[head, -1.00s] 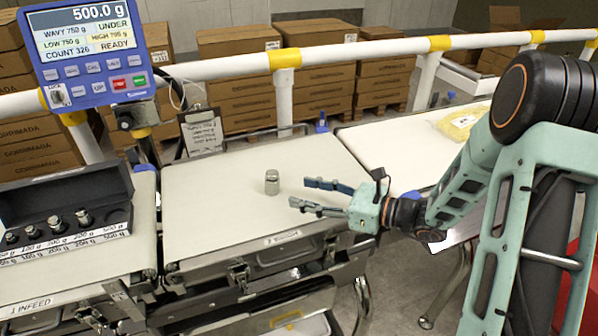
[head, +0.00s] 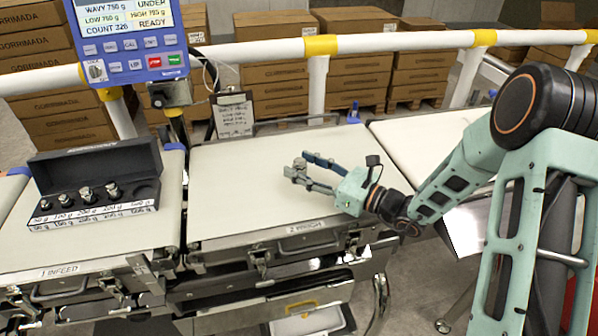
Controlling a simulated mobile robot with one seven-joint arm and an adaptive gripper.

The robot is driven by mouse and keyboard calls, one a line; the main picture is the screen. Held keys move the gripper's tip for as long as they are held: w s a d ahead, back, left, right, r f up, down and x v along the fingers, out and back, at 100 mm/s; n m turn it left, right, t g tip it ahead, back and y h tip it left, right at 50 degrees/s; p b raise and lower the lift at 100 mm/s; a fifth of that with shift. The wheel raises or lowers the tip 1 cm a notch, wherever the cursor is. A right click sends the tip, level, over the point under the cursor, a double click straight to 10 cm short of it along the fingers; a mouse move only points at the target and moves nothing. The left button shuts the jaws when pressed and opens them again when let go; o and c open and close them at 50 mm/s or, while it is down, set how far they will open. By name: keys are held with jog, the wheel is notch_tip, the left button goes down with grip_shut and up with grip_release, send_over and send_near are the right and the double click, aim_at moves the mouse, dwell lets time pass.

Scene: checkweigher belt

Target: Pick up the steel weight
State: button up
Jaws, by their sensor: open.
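The steel weight (head: 299,163) is a small silvery cylinder with a knob on top. It stands upright on the pale weigh belt (head: 225,205), in the middle section. My gripper (head: 297,166) is open, reaching in from the right low over this belt. Its two dark fingers lie on either side of the weight, one behind and one in front, near the fingertips. The front finger partly hides the weight's lower part. I cannot tell whether either finger touches it.
An open black case (head: 95,180) with several smaller weights stands on the infeed belt (head: 60,255) at left. The blue scale display (head: 135,65) rises behind, near a clipboard (head: 234,118). A white rail (head: 270,48) runs along the back. The weigh belt's left part is clear.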

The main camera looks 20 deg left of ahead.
jog(key=shift+w+a, duration=0.2)
jog(key=shift+a, duration=0.35)
grip_shut()
jog(key=shift+r, duration=0.1)
